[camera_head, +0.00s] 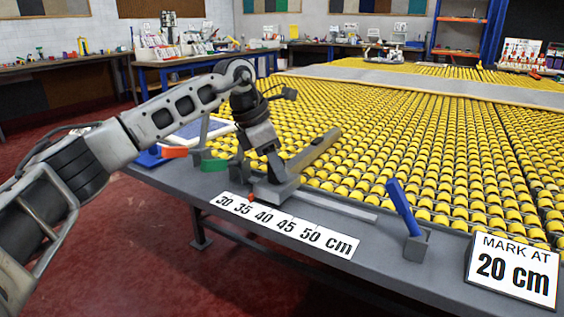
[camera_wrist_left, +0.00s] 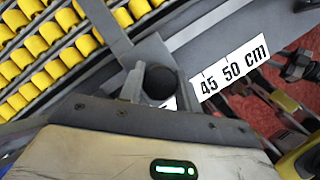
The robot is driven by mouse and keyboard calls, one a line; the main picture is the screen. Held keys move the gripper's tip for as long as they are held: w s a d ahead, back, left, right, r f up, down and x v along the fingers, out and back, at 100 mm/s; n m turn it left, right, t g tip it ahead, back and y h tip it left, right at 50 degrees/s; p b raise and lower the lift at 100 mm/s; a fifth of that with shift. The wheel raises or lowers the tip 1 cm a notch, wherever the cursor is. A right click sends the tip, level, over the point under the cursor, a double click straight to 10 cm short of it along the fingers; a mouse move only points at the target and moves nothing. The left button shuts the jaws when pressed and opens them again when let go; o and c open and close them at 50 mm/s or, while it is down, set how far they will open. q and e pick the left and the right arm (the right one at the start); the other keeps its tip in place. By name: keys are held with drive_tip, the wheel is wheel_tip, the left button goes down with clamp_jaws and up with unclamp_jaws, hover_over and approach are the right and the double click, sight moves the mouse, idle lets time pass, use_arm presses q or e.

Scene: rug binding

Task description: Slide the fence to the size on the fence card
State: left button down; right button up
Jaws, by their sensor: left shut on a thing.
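The fence is a grey bar (camera_head: 316,150) on a block, lying at the near edge of the yellow roller table. My left gripper (camera_head: 272,178) is shut on its upright part; in the left wrist view a dark round knob (camera_wrist_left: 159,82) sits between the two fingers (camera_wrist_left: 160,92). A white scale strip (camera_head: 285,227) along the table edge reads 30 to 50 cm. A small red pointer (camera_head: 250,197) by the fence block is near the 35 and 40 labels. A card (camera_head: 513,268) at the right reads "MARK AT 20 cm". My right gripper is not in view.
A blue-handled tool (camera_head: 403,205) stands in a grey holder (camera_head: 417,246) right of the fence. Orange (camera_head: 174,152) and green (camera_head: 213,165) pieces lie left of the gripper. A grey rail (camera_head: 350,208) runs right from the fence block and looks clear.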

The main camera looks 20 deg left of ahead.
use_arm(q)
drive_tip(key=c, duration=1)
unclamp_jaws()
drive_tip(key=p+v, duration=0.3)
drive_tip(key=v, duration=1.3)
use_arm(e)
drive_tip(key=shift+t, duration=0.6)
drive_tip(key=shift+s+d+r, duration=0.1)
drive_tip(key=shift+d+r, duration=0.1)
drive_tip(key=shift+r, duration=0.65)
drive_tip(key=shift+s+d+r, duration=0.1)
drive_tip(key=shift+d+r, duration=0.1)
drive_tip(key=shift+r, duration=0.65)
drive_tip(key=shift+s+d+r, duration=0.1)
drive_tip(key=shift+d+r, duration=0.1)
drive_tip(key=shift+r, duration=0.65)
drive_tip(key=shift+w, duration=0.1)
